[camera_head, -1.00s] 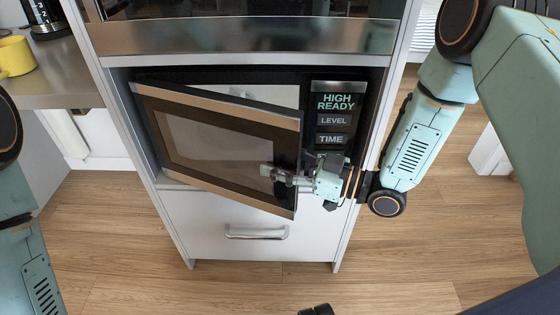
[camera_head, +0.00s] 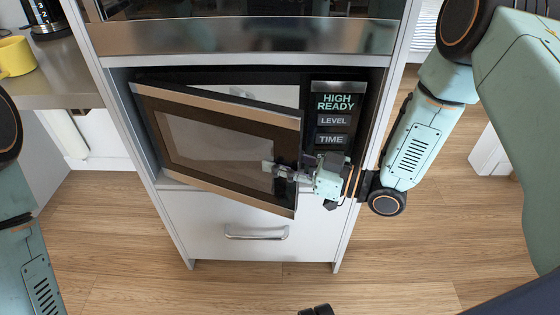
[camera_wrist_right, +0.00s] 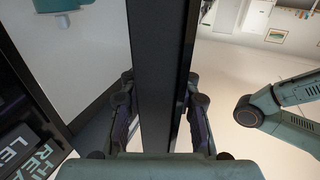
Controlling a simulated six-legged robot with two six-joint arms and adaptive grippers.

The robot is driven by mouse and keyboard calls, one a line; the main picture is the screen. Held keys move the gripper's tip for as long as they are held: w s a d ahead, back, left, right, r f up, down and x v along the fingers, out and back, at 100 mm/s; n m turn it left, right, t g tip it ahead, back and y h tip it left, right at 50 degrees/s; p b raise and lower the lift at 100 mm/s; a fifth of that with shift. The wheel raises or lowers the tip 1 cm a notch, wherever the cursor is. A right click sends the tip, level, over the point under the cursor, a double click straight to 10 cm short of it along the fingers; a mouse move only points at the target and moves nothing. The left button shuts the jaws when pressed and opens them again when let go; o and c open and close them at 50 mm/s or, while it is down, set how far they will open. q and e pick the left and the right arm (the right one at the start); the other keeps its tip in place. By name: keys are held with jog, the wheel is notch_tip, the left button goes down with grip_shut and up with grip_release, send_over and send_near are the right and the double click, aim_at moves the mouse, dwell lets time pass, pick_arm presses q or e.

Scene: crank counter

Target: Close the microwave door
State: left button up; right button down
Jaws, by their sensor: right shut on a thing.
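The microwave (camera_head: 335,165) sits in a tall cabinet, with a display panel reading "HIGH READY". Its door (camera_head: 215,145) is hinged on the left and stands partly open, its right edge out from the body. My right gripper (camera_head: 284,171) is at the door's right edge, one finger showing in front of the glass. In the right wrist view the dark door edge (camera_wrist_right: 160,75) stands between the two fingers, and the gripper is shut on it. My left gripper is not in the head view; only part of my left arm shows at the left edge.
A drawer with a metal handle (camera_head: 256,233) is below the microwave, and an oven front (camera_head: 250,37) is above. A counter (camera_head: 55,85) on the left holds a yellow mug (camera_head: 15,57) and a coffee maker (camera_head: 48,17).

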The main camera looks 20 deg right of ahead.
jog(key=shift+w+d, duration=0.55)
jog(key=shift+w, duration=0.4)
jog(key=shift+w+d, duration=0.55)
jog(key=shift+w, duration=0.35)
jog(key=c, duration=1)
grip_release()
jog(key=shift+o, duration=0.2)
jog(key=shift+s, duration=0.1)
jog(key=v, duration=1.1)
jog(key=shift+s+d, duration=0.3)
